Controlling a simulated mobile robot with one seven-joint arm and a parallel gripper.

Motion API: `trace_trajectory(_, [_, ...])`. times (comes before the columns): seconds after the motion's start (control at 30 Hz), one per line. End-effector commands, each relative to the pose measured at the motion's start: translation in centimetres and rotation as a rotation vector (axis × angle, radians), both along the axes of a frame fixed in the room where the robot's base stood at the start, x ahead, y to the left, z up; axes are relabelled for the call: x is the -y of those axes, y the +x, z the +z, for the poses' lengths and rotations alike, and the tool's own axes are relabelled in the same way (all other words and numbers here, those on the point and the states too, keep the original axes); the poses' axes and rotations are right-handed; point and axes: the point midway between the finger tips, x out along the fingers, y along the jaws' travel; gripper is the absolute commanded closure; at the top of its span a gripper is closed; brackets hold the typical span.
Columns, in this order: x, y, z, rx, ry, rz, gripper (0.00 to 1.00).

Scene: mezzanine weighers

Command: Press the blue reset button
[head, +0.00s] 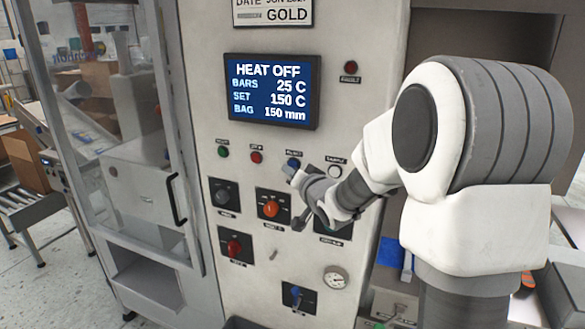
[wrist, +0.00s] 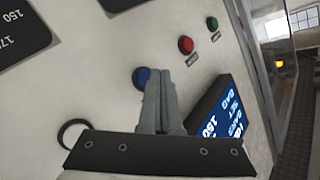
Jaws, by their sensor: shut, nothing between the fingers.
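The blue button (head: 293,162) is in the row of small round buttons below the display on the white machine panel. In the wrist view the blue button (wrist: 140,76) shows just left of the fingertips, which hide its right side. My gripper (head: 290,173) is shut and empty, its fingertips at the lower edge of the button in the head view. In the wrist view my gripper (wrist: 157,72) points at the panel. I cannot tell whether the tips touch the button or its surround.
A green button (head: 223,152) and a red button (head: 256,157) are left of the blue one, a white-ringed button (head: 335,171) right of it. The display (head: 272,91) is above. Rotary switches, including an orange knob (head: 270,209), are below. A glass door (head: 120,110) is at left.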

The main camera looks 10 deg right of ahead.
Motion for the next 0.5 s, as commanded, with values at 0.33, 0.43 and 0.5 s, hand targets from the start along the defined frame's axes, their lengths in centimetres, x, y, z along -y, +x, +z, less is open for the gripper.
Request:
trace_trajectory(0.33, [-0.3, -0.3, 0.0, 0.001, 0.000, 0.001, 1.00])
trace_trajectory(0.43, [-0.9, -1.1, -0.1, 0.001, -0.001, 0.002, 1.00])
trace_trajectory(0.5, [-1.4, -1.7, -0.1, 0.002, 0.000, 0.003, 1.00])
